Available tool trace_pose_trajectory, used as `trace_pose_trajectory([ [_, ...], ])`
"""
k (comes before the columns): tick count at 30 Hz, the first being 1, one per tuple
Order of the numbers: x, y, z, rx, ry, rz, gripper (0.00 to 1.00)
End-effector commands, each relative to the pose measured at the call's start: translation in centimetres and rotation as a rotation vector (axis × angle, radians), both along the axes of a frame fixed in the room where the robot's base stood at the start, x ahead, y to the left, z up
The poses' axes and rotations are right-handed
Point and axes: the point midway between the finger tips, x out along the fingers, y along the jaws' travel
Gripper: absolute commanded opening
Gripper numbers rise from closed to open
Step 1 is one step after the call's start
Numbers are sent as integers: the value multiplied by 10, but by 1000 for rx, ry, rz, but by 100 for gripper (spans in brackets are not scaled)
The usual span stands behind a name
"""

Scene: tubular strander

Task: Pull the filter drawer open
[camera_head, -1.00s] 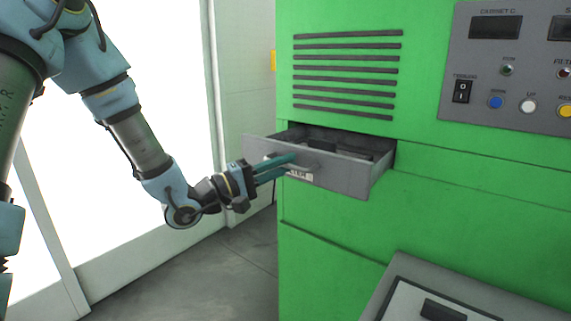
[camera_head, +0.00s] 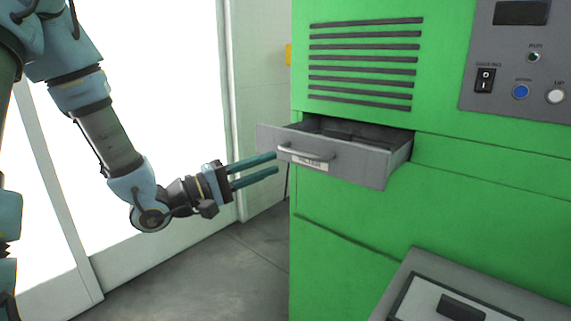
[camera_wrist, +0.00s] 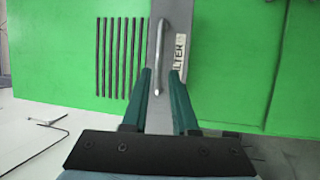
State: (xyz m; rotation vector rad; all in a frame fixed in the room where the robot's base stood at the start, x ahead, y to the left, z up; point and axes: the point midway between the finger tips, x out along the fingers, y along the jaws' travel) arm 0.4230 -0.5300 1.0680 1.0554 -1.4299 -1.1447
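The grey filter drawer (camera_head: 345,160) stands pulled out of the green cabinet, and its dark inside shows from above. Its silver bar handle (camera_head: 306,156) runs across the front above a white label (camera_head: 309,164).
The green cabinet (camera_head: 450,210) has vent slots (camera_head: 365,62) above the drawer and a grey control panel (camera_head: 515,60) at the upper right. A grey sloped box (camera_head: 430,285) stands at the lower right. Open floor (camera_head: 220,265) lies below my gripper.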

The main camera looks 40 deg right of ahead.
Motion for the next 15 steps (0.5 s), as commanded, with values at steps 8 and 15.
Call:
trace_pose_trajectory([
  [8,4,25,-4,0,0,0,27],
  [15,4,26,-4,0,0,-1,27],
])
